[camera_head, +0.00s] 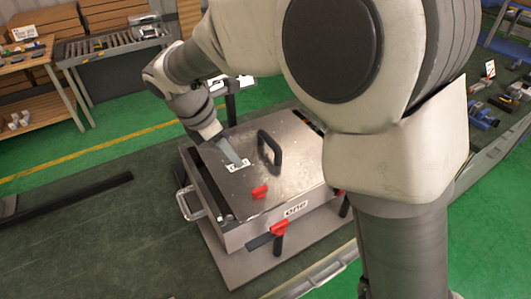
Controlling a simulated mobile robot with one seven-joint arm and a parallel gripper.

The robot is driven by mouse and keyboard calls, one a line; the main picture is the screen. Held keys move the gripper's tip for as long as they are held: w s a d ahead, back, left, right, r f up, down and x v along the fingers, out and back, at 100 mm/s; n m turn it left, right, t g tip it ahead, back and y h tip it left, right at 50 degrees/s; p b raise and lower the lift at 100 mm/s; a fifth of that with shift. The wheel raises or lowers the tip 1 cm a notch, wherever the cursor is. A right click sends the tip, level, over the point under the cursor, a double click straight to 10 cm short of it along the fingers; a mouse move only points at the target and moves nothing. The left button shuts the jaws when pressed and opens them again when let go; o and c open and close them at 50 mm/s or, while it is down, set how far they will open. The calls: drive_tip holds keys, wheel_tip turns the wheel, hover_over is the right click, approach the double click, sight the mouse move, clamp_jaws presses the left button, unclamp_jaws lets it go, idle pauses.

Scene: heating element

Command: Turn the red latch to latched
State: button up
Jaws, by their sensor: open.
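A metal box (262,210) with a flat lid stands on a base plate. A small red latch piece (259,192) sits on the lid near its front edge. A red handle (278,228) sits at the box's front side, with a dark bar beside it. Another bit of red (337,192) shows at the right, mostly hidden by my arm. My gripper (231,154) is over the left rear part of the lid, behind the red pieces and apart from them. It is open and holds nothing I can see; its fingertips are small in view.
A black handle (269,147) stands up from the lid, right of my gripper. A metal side handle (190,203) sticks out at the box's left. Workbenches with parts (110,42) stand at the back left. My arm hides the box's right side.

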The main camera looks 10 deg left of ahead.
sight(259, 188)
drive_tip(key=x, duration=1.7)
drive_tip(key=shift+f+p, duration=0.2)
drive_tip(key=shift+p, duration=0.15)
drive_tip(key=shift+w, duration=0.1)
clamp_jaws()
